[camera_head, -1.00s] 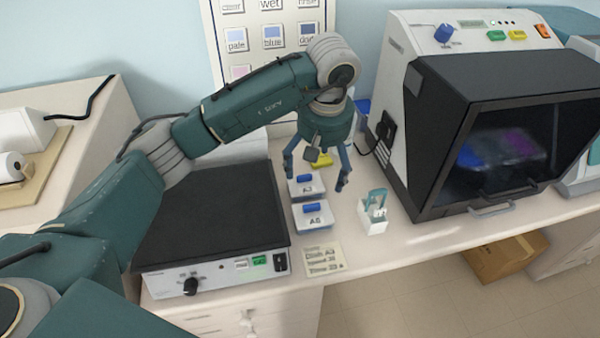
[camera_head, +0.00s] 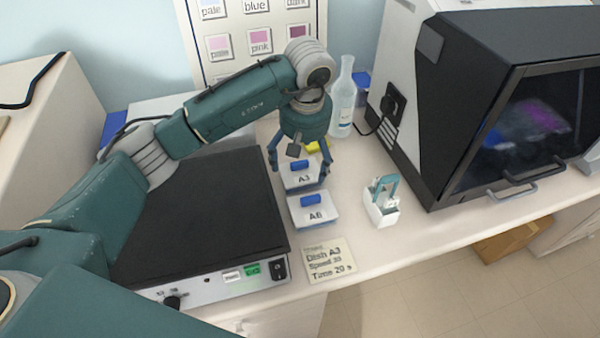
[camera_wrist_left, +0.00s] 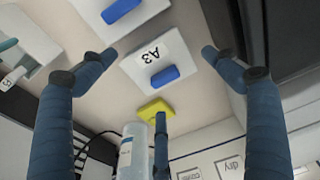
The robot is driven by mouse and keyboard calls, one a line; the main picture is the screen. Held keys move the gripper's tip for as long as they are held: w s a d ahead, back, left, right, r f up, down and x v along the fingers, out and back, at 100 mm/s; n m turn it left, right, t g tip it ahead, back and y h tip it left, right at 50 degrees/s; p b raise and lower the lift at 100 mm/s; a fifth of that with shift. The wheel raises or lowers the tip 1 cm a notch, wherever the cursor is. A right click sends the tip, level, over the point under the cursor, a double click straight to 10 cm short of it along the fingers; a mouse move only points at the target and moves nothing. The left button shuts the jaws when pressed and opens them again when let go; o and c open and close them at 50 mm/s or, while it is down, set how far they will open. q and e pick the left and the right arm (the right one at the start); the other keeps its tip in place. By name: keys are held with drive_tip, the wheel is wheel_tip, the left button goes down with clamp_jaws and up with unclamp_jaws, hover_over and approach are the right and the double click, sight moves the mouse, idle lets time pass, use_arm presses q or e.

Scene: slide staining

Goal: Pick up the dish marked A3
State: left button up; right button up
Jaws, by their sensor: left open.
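The dish marked A3 (camera_head: 296,183) is a small pale dish with a blue block on its top, on the bench right of the black-topped device. It also shows in the left wrist view (camera_wrist_left: 137,66), its label upside down. My left gripper (camera_head: 298,172) is open and empty, with its fingers spread above and around dish A3. In the left wrist view my left gripper's fingertips (camera_wrist_left: 158,54) lie to either side of the dish, and I see no contact. My right gripper is not in view.
A similar dish marked A6 (camera_head: 315,216) stands just in front of A3. A yellow block (camera_head: 318,146) and a clear bottle (camera_head: 343,105) stand behind. A slide holder (camera_head: 381,210) is to the right, a note (camera_head: 329,260) in front, and a flat device (camera_head: 205,205) to the left.

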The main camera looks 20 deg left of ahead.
sight(301, 171)
use_arm(q)
drive_tip(key=shift+f, duration=0.65)
drive_tip(key=f+p, duration=0.1)
drive_tip(key=f, duration=0.1)
drive_tip(key=w+f+p, duration=0.1)
drive_tip(key=f, duration=0.1)
drive_tip(key=shift+w+a+p, duration=0.2)
drive_tip(key=shift+p, duration=0.2)
drive_tip(key=shift+a+f, duration=0.1)
drive_tip(key=shift+f, duration=0.55)
drive_tip(key=shift+w, duration=0.1)
drive_tip(key=c, duration=1.1)
